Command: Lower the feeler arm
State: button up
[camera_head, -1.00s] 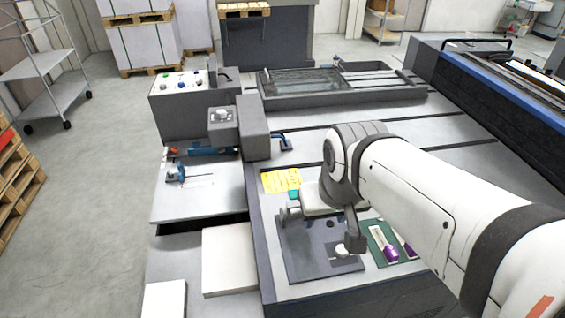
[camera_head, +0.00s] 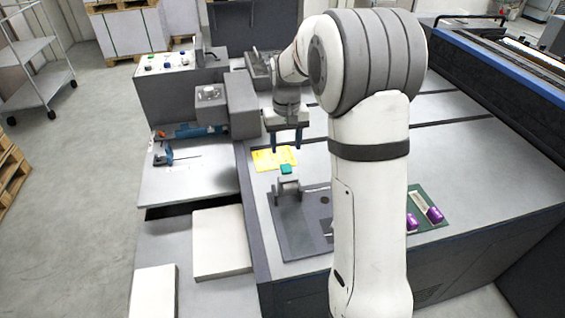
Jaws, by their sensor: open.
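I cannot tell for certain which part is the feeler arm. A small grey bracket with a teal block (camera_head: 286,170) on top stands on a dark plate (camera_head: 290,238); the plate's right part is hidden by my arm. My gripper (camera_head: 286,150) is open and empty, its two blue fingers pointing down. In the picture it is just above the yellow label (camera_head: 264,160) and the teal block, to the right of a grey machine box (camera_head: 242,105). A blue-handled part seen earlier beside that box is not clear now.
A green mat with purple-handled tools (camera_head: 434,214) lies right of my arm. A push-button console (camera_head: 180,85) and a shelf with blue clamps (camera_head: 180,155) are at left. White blocks (camera_head: 220,243) lie at the front left. The long bed at right is mostly bare.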

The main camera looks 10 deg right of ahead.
aim_at(286, 166)
notch_tip(286, 166, down, 8)
jog(key=shift+r+p, duration=0.15)
jog(key=shift+p, duration=0.2)
jog(key=shift+c, duration=0.3)
